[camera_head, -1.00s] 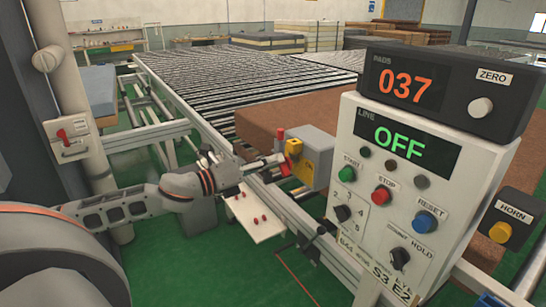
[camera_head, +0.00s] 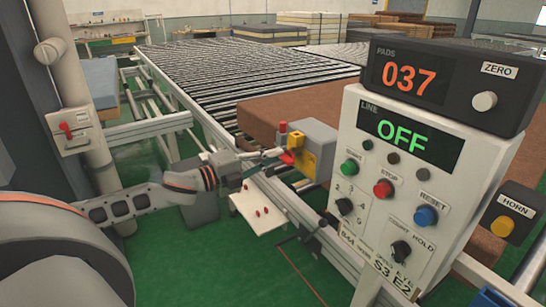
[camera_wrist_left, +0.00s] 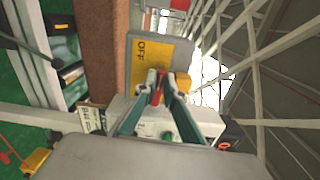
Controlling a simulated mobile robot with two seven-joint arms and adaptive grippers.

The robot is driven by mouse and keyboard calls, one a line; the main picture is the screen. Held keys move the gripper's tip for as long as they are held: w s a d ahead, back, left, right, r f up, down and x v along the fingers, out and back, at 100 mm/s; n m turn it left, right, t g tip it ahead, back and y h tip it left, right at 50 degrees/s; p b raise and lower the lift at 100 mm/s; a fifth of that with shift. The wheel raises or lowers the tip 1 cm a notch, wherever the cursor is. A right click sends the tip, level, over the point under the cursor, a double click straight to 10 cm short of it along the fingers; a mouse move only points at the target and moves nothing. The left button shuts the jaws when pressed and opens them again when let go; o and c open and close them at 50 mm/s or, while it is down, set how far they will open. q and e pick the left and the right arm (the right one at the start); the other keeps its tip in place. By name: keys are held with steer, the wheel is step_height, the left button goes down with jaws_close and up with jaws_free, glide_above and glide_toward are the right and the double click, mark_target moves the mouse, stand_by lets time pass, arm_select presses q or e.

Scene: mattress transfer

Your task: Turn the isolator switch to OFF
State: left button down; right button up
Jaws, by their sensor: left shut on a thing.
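The isolator switch (camera_head: 318,143) is a grey box with a yellow face plate and a red handle (camera_head: 287,158), beside the conveyor rail. My left gripper (camera_head: 275,155) reaches it from the left and is shut on the red handle. In the left wrist view the red handle (camera_wrist_left: 158,84) sits between my two fingertips (camera_wrist_left: 161,92). The yellow plate (camera_wrist_left: 165,62) behind it carries the word OFF; the fingers hide part of the plate. I cannot tell the exact handle angle. My right gripper is out of view.
A control panel (camera_head: 350,132) stands to the right, its line display reading OFF. A roller conveyor (camera_head: 230,80) and a brown mattress block (camera_head: 265,105) lie behind the switch. A small white shelf (camera_head: 243,208) is below my gripper. Another box with a red lever (camera_head: 72,143) is far left.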

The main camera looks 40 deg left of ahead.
arm_select(q)
steer(key=shift+n, duration=0.4)
steer(key=c, duration=2.1)
jaws_free()
steer(key=shift+c, duration=0.2)
steer(key=v, duration=1.2)
